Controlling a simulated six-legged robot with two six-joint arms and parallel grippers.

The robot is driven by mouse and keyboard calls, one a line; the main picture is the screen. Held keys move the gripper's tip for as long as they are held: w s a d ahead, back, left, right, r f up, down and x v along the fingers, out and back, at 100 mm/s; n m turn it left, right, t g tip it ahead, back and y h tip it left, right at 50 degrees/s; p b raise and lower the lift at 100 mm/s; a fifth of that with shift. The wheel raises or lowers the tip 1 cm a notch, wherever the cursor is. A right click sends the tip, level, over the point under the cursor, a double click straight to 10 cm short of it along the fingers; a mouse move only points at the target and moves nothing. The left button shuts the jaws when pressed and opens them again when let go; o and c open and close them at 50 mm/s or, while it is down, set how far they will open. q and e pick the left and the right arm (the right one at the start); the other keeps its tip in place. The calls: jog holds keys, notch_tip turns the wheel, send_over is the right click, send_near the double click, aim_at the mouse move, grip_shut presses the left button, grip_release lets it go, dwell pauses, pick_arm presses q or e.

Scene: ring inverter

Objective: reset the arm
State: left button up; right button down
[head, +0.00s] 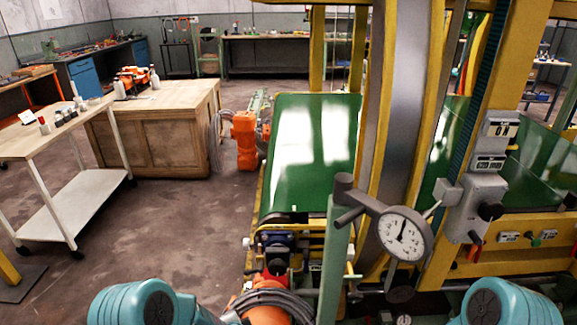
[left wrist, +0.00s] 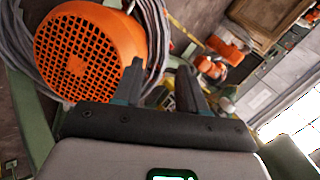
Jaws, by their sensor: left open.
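My left gripper (left wrist: 161,78) shows in the left wrist view with its two dark fingers apart and nothing between them. An orange motor with a round fan grille (left wrist: 88,55) is behind the gripper at the upper left of that view. In the head view the teal rounded parts at the bottom left and bottom right look like my own arms. Neither gripper shows in the head view, and my right gripper is in no view.
A yellow-framed machine with a green panel (head: 316,150) and a dial gauge (head: 402,235) stands close in front. Coiled grey cable (head: 270,300) lies near the bottom. A wooden workbench (head: 150,140) and a white trolley (head: 75,200) stand left, with open floor between.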

pick_arm(q)
jog(key=s+a+f+n+g+h, duration=0.2)
jog(key=s+a+n, duration=0.1)
jog(key=s, duration=0.5)
jog(key=s+d+n+g+h, duration=0.2)
jog(key=s+n, duration=0.3)
jog(key=s, duration=0.5)
jog(key=s+d+n+g+h+p, duration=0.1)
jog(key=s+d+n+g+h, duration=0.1)
jog(key=s+n, duration=0.4)
jog(key=s+d+g, duration=0.1)
jog(key=s+g, duration=0.1)
jog(key=s, duration=0.3)
jog(key=shift+d+r+n, duration=0.3)
jog(key=shift+r, duration=0.1)
jog(key=shift+w, duration=0.1)
